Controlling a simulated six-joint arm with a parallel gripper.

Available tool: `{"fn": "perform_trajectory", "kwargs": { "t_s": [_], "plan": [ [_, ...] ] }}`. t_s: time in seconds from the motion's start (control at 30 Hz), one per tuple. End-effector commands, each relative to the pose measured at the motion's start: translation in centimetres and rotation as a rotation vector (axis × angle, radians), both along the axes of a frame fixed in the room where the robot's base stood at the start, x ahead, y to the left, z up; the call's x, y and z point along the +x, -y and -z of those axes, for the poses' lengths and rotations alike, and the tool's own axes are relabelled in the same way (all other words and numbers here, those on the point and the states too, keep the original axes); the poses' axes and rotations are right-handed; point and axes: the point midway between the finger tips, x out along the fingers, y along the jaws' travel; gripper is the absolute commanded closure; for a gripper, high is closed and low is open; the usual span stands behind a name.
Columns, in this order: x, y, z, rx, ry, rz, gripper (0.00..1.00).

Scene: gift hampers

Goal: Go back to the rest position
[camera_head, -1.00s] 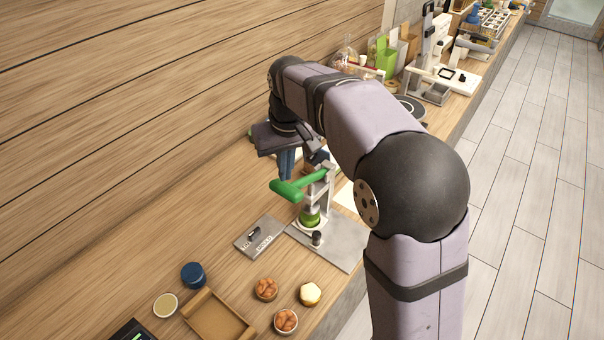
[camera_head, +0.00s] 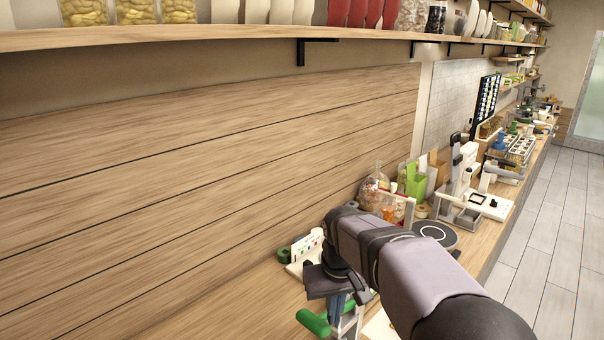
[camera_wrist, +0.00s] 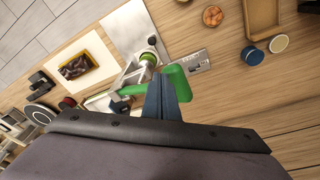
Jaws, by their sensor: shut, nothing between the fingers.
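My gripper (camera_head: 335,305) hangs over the counter at the bottom of the head view, with my arm running back to the right. In the wrist view its blue fingers (camera_wrist: 163,90) are together with nothing between them. A press with a green handle (camera_wrist: 177,84) stands close by the fingers in that view, and I cannot tell whether they touch. Part of the handle (camera_head: 313,321) also shows at the bottom of the head view, left of the fingers. The rest of the press is mostly cut off or hidden there.
In the wrist view a wooden tray (camera_wrist: 247,22), a blue round lid (camera_wrist: 252,55) and a bowl (camera_wrist: 213,15) lie on the counter beyond the press. In the head view a black round plate (camera_head: 434,233) and white device (camera_head: 487,205) stand to the right. A long shelf (camera_head: 230,38) runs above.

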Motion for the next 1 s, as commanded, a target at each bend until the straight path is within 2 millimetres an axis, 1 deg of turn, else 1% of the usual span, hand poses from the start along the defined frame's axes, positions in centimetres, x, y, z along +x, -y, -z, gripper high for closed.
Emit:
{"fn": "perform_trajectory", "kwargs": {
  "t_s": [0.03, 0.1, 0.17, 0.2, 0.27, 0.3, 0.37, 0.4, 0.5, 0.6, 0.73, 0.83, 1.0],
  "plan": [
    [-1.2, 1.2, 1.4, -0.007, -0.012, 0.021, 1.0],
    [-3.1, 2.5, 3.1, -0.011, -0.03, 0.044, 1.0],
    [-5.0, 3.4, 4.8, -0.009, -0.046, 0.061, 1.0],
    [-6.5, 3.9, 5.9, -0.007, -0.057, 0.073, 1.0],
    [-8.7, 4.7, 7.7, -0.004, -0.075, 0.091, 1.0],
    [-10.3, 5.1, 8.8, -0.002, -0.087, 0.103, 1.0],
    [-12.5, 5.7, 10.4, 0.003, -0.102, 0.12, 1.0],
    [-13.9, 6.0, 11.3, 0.004, -0.114, 0.131, 1.0],
    [-17.0, 6.6, 13.4, 0.01, -0.133, 0.155, 1.0],
    [-19.4, 6.9, 14.9, 0.013, -0.15, 0.172, 1.0],
    [-21.2, 7.2, 15.9, 0.015, -0.162, 0.185, 1.0],
    [-21.6, 7.2, 16.1, 0.016, -0.164, 0.189, 1.0],
    [-21.7, 7.2, 16.1, 0.016, -0.165, 0.189, 1.0]
  ]
}}
